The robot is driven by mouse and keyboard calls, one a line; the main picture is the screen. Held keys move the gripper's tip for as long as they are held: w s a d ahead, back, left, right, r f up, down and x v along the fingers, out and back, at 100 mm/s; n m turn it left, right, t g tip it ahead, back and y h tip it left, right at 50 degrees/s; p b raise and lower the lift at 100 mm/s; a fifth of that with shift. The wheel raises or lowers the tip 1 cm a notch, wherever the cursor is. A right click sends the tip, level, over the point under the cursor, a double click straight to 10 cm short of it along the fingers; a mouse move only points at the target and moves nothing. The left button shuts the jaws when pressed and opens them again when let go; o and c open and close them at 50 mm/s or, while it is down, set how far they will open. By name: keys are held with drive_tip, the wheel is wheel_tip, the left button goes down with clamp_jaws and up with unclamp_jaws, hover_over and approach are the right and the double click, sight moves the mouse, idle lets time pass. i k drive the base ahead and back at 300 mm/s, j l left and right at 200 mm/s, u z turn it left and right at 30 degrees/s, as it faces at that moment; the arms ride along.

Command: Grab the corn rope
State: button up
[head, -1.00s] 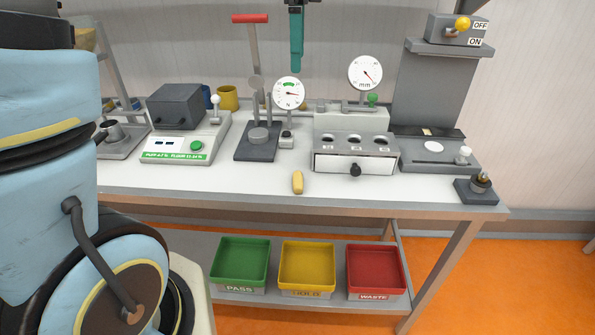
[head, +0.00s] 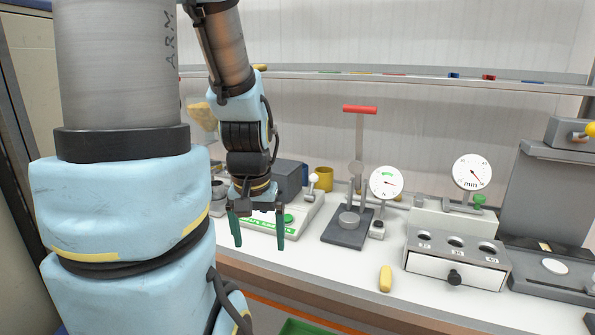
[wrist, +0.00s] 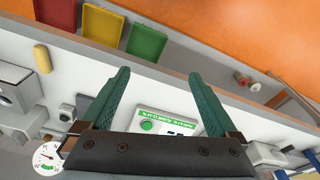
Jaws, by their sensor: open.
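A short yellow rod with rounded ends (head: 385,278), which looks like the corn rope, lies on the white bench near its front edge. It also shows in the wrist view (wrist: 42,58), at the upper left. My gripper (head: 259,245) points down in front of the scale with the green label, well to the left of the rod. Its two green fingers (wrist: 158,75) are spread apart with nothing between them in the wrist view. The rod is outside the fingers.
A dark stand with a red T-handle (head: 359,109), a green-marked dial (head: 386,183) and a grey block with a white drawer (head: 453,270) stand behind and right of the rod. Red, yellow and green trays (wrist: 147,40) sit below the bench. The rod has bare bench around it.

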sight(386, 275)
drive_tip(key=l+u, duration=0.1)
drive_tip(key=u, duration=0.75)
drive_tip(key=k+l+u, duration=0.25)
drive_tip(key=u, duration=0.2)
drive_tip(key=k+l+u, duration=0.2)
drive_tip(key=k+u, duration=0.45)
drive_tip(key=u, duration=0.2)
drive_tip(key=k+u, duration=0.15)
drive_tip(key=k, duration=1)
